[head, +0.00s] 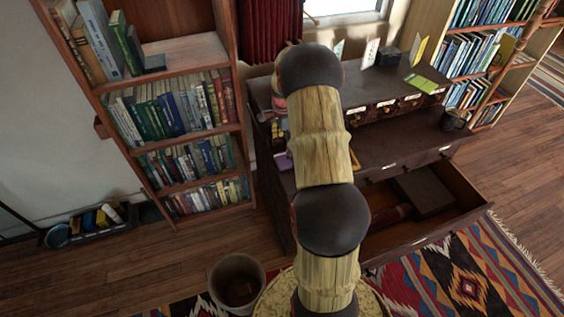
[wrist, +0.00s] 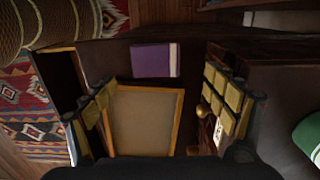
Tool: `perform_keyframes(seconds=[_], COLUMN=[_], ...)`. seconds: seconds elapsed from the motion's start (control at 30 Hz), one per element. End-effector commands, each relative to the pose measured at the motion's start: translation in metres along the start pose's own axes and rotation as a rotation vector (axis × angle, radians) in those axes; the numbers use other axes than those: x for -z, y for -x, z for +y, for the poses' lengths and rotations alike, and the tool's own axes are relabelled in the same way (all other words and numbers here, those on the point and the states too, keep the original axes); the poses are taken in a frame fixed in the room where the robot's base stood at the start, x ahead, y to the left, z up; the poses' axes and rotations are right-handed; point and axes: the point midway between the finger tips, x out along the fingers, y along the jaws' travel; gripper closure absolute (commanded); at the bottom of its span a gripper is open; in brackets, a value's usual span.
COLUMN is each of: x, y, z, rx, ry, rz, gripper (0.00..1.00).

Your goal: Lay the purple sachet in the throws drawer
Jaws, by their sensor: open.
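A flat purple item (wrist: 150,60) with a pale strip along its right edge lies on the dark desk surface in the wrist view. I cannot tell whether it is the sachet or a book. A bit of purple (head: 283,161) also shows left of my arm in the head view. My gripper (wrist: 160,103) is open and empty, above a wood-framed tan panel (wrist: 146,118) and short of the purple item. In the head view my arm hides the gripper. A large lower drawer (head: 462,213) stands open at the right; its label is unreadable.
The open drawer holds a dark box (head: 422,191) and a dark red roll (head: 388,217), with bare floor around them. A dark cup (head: 453,120) and cards stand on the desk (head: 400,147). A bookcase (head: 172,188) is left; a bin (head: 238,283) stands in front.

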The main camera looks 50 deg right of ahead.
Motion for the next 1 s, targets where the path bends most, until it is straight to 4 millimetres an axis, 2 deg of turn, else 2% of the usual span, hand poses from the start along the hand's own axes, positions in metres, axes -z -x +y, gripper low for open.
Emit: perform_keyframes(seconds=[0.2, 0.37, 0.67, 0.93, 1.0], x=[0.0, 0.001, 0.004, 0.004, 0.004], y=[-0.024, -0.034, -0.075, -0.077, -0.077], z=[0.002, 0.003, 0.007, 0.007, 0.007], rx=[-0.004, -0.002, -0.002, -0.001, -0.001], ry=[-0.005, -0.004, -0.003, -0.003, -0.003], rz=[-0.001, 0.0, -0.001, 0.0, 0.0], gripper=[0.14, 0.14, 0.14, 0.14, 0.18])
